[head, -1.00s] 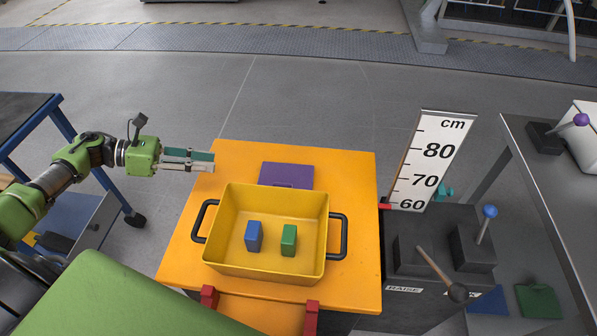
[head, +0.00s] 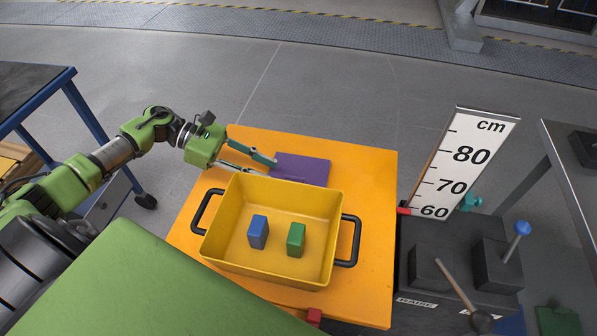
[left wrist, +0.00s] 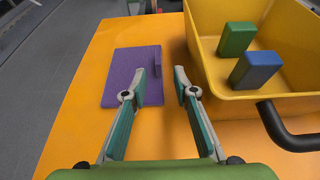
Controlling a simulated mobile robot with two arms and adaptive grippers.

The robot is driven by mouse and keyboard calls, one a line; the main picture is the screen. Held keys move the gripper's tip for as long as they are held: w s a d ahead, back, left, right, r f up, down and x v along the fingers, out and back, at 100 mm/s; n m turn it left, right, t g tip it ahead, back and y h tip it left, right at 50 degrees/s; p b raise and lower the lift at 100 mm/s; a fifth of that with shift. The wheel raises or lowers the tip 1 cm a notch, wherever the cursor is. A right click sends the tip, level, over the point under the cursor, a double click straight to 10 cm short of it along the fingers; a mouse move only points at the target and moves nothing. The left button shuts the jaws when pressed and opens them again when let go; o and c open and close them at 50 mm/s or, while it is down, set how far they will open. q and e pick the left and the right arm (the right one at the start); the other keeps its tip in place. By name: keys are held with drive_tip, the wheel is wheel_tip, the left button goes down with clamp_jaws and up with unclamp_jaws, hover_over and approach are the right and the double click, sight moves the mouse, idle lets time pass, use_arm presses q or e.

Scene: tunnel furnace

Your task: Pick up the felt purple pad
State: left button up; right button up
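The purple felt pad (head: 302,168) lies flat on the orange table (head: 372,200), just behind the yellow bin. In the left wrist view the pad (left wrist: 122,72) has a small upright purple tab (left wrist: 156,60) at its edge facing the bin. My left gripper (head: 272,170) is open and empty, over the table at the pad's left edge in the head view. In the left wrist view its fingertips (left wrist: 160,80) are spread, one near the pad's tab and the other near the bin wall. My right gripper is not in view.
The yellow bin (head: 215,240) with black handles holds a blue block (head: 258,232) and a green block (head: 296,240). It stands close beside my left gripper. A height scale (head: 465,160) and a lever box (head: 450,265) stand to the right. A blue-framed cart (head: 90,120) is at left.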

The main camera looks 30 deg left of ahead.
sight(281, 174)
use_arm(q)
drive_tip(key=x, duration=0.5)
drive_tip(key=shift+w+r, duration=0.15)
drive_tip(key=shift+w, duration=0.05)
clamp_jaws()
